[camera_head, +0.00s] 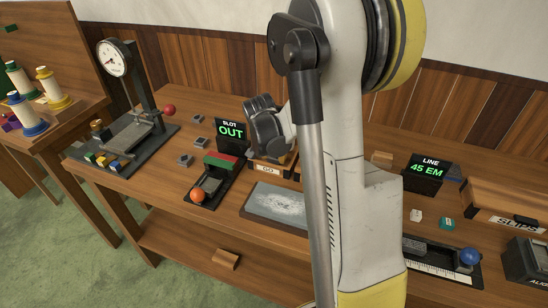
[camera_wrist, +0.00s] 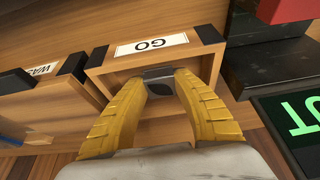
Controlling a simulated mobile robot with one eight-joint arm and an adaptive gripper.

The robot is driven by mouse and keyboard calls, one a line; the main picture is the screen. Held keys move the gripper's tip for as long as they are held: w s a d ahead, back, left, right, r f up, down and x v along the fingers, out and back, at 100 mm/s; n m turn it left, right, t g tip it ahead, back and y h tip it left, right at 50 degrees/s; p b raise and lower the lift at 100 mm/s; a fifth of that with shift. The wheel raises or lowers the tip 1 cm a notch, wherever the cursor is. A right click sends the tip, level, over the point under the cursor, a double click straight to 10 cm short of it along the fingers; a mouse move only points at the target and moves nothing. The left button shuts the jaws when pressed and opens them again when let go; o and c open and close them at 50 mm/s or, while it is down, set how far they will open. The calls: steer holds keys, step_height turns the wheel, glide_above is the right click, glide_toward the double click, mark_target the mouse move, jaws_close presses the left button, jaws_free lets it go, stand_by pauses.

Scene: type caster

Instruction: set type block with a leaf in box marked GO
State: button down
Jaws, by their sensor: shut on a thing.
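The wooden box marked GO (camera_wrist: 205,35) fills the middle of the wrist view, its white label upside down there. In the head view the GO box (camera_head: 268,168) stands on the bench, partly behind my arm. My gripper (camera_wrist: 160,82) has its two yellow fingers reaching over the box opening, shut on a small dark grey block (camera_wrist: 158,74). The block is close behind the labelled wall, at or inside the opening; its exact height is unclear. In the head view my arm hides the fingertips.
A second box (camera_wrist: 45,110), its label partly reading WAS, stands beside the GO box. The SLOT OUT display (camera_head: 230,131), a red-and-green piece (camera_head: 221,161) and an orange ball (camera_head: 197,195) are nearby. Several small grey blocks (camera_head: 185,160) lie left. A grey slab (camera_head: 278,205) lies in front.

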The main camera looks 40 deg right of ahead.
steer(key=shift+f, duration=0.15)
steer(key=c, duration=1)
jaws_free()
steer(key=shift+c, duration=0.2)
steer(key=shift+r, duration=0.3)
steer(key=p+v, duration=0.5)
steer(key=v, duration=0.7)
steer(key=s+a+r+n+t+y, duration=0.2)
steer(key=s+a+r+n, duration=0.2)
steer(key=a, duration=0.6)
steer(key=s+a+r+n+t+y, duration=0.2)
steer(key=s+a+r+n, duration=0.2)
steer(key=s+a+n, duration=0.4)
steer(key=s+a, duration=0.2)
steer(key=a, duration=0.1)
steer(key=shift+s+a+t, duration=0.2)
steer(key=shift+s+t, duration=0.2)
